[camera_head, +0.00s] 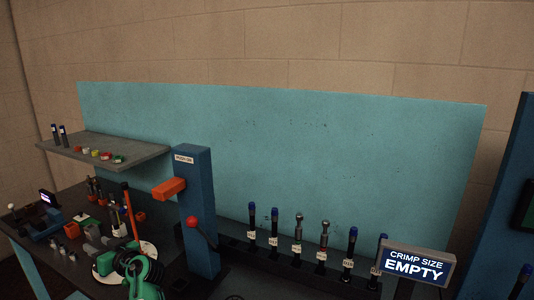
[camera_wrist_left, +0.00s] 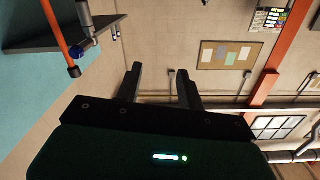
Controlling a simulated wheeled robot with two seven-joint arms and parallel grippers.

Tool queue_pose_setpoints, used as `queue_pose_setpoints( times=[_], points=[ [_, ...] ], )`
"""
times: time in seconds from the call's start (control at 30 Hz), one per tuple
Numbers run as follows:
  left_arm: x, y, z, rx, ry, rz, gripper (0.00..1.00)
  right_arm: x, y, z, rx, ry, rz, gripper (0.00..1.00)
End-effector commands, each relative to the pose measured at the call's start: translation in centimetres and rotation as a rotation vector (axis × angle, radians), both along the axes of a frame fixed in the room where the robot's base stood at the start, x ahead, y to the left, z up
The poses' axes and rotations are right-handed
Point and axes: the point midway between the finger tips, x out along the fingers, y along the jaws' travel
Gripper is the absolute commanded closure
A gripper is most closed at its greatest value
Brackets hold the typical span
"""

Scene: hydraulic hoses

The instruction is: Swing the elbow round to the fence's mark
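My left gripper (camera_wrist_left: 157,82) shows its two dark fingers apart in the left wrist view, with nothing between them. In the head view my green left arm comes in low at the left, over a white round plate (camera_head: 104,264); its fingertips are hard to make out there. An orange rod with a dark tip (camera_head: 129,212) stands by the plate; an orange rod (camera_wrist_left: 54,26) also shows in the left wrist view, beside a silver fitting with a blue end (camera_wrist_left: 83,20). I cannot single out the elbow or the fence's mark. My right gripper is not in view.
A blue post (camera_head: 196,225) with an orange arm and red-knobbed lever stands right of the plate. A rack of several upright hose ends (camera_head: 297,240) and a "CRIMP SIZE EMPTY" sign (camera_head: 415,265) are further right. A grey shelf (camera_head: 135,152) overhangs the bench at left.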

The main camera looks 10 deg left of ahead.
Motion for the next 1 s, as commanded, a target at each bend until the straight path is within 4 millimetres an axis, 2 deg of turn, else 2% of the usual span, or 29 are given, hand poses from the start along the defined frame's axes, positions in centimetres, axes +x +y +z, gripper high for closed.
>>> queue_pose_setpoints(
  times=[0.17,0.37,0.57,0.67,0.77,1.0],
  points=[
    [-1.4,-0.7,-1.9,-0.034,0.035,-0.021,0.61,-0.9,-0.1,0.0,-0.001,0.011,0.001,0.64],
    [-3.2,-1.9,-4.3,-0.087,0.088,-0.058,0.61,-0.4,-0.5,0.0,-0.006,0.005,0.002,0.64],
    [-5.7,-4.2,-7.8,-0.168,0.175,-0.129,0.61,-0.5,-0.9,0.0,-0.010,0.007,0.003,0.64],
    [-7.7,-6.2,-10.3,-0.232,0.249,-0.193,0.61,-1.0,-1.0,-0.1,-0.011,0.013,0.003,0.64],
    [-10.4,-9.2,-13.4,-0.314,0.353,-0.287,0.61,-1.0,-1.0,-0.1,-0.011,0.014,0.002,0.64],
    [-18.6,-18.2,-19.5,-0.523,0.645,-0.575,0.61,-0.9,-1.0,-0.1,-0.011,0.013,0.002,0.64]
  ],
)
